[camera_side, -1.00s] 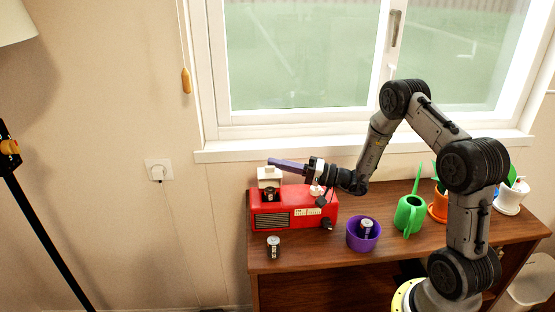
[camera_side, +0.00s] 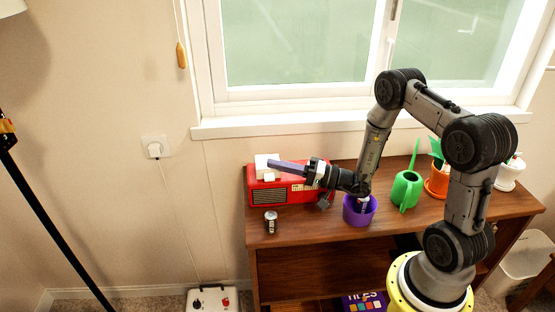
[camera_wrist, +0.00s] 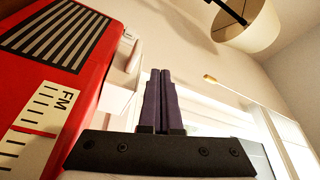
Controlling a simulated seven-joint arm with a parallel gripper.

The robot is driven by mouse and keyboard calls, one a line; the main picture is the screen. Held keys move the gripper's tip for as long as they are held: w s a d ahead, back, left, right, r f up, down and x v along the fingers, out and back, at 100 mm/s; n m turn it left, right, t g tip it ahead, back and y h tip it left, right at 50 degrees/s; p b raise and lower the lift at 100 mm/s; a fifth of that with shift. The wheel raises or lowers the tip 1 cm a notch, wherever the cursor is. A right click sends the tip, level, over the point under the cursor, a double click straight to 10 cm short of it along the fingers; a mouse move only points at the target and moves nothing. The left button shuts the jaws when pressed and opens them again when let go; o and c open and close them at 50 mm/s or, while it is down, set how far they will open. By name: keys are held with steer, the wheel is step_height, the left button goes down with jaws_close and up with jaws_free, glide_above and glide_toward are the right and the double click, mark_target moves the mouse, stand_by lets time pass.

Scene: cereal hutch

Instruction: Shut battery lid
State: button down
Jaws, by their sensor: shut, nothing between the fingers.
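The red radio (camera_side: 315,193) stands on the wooden cabinet top. Its cream battery lid (camera_side: 264,160) is at the top left of the radio and hides the compartment. I cannot tell whether it is fully shut. My gripper (camera_side: 270,162) reaches in from the right, its long purple fingers shut and empty, with the tips beside or over the lid. In the wrist view the closed fingers (camera_wrist: 160,75) point ahead, with a whitish part, probably the lid (camera_wrist: 118,92), to their left and the red radio (camera_wrist: 25,85) further left. Contact is unclear.
A battery (camera_side: 270,222) stands on the cabinet (camera_side: 310,225) in front of the radio. A purple pot (camera_side: 357,213) holding a battery, a green watering can (camera_side: 405,190) and plant pots stand to the right. The window (camera_side: 300,50) is behind.

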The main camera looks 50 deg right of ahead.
steer(key=shift+s+a+f, duration=0.1)
steer(key=shift+f, duration=0.1)
stand_by(0.6)
